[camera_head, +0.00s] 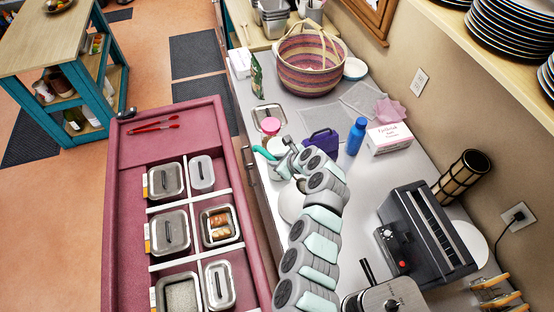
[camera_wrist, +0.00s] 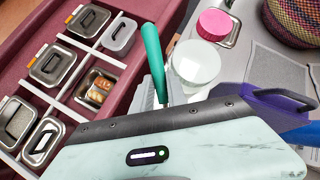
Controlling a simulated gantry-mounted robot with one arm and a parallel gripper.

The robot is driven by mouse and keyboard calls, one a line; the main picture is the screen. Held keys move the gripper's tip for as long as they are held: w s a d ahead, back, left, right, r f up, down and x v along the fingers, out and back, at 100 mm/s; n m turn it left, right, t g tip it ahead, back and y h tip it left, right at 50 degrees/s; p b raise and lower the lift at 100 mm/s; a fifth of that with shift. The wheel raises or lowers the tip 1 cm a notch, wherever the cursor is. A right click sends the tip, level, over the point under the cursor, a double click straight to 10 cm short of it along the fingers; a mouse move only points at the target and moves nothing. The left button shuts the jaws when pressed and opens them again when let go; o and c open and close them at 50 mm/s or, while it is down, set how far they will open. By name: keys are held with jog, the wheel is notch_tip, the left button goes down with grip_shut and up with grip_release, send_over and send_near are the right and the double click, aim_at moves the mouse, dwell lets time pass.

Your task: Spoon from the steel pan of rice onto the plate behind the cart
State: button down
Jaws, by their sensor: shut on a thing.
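My gripper (camera_head: 279,163) is over the counter's near edge, to the right of the cart, and is shut on a teal-handled spoon. The teal handle (camera_head: 264,153) sticks up out of the jaws, and it also shows in the wrist view (camera_wrist: 153,55). The spoon's bowl is hidden, so I cannot tell whether it carries anything. A steel pan (camera_head: 178,293) with pale grainy contents, seemingly the rice, sits at the cart's bottom left, cut by the picture edge. A white plate (camera_head: 289,207) lies on the counter beside the cart, partly covered by my arm.
The maroon cart (camera_head: 127,225) holds several lidded steel pans and an open pan of rolls (camera_head: 218,224). Close to my gripper are a pale jar (camera_wrist: 194,62), a pink-lidded jar (camera_head: 271,125) and a purple container (camera_head: 321,143). A blue bottle (camera_head: 355,138) and a toaster (camera_head: 425,235) stand farther right.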

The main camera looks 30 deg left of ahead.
notch_tip(320, 180, down, 8)
jog(key=s+t+h+b, duration=0.1)
jog(key=s+t+b, duration=0.1)
jog(key=t+b, duration=0.8)
jog(key=b, duration=0.3)
jog(key=shift+s+a+r+h, duration=0.15)
jog(key=shift+a+h, duration=0.15)
jog(key=shift+a, duration=0.05)
dwell(0.4)
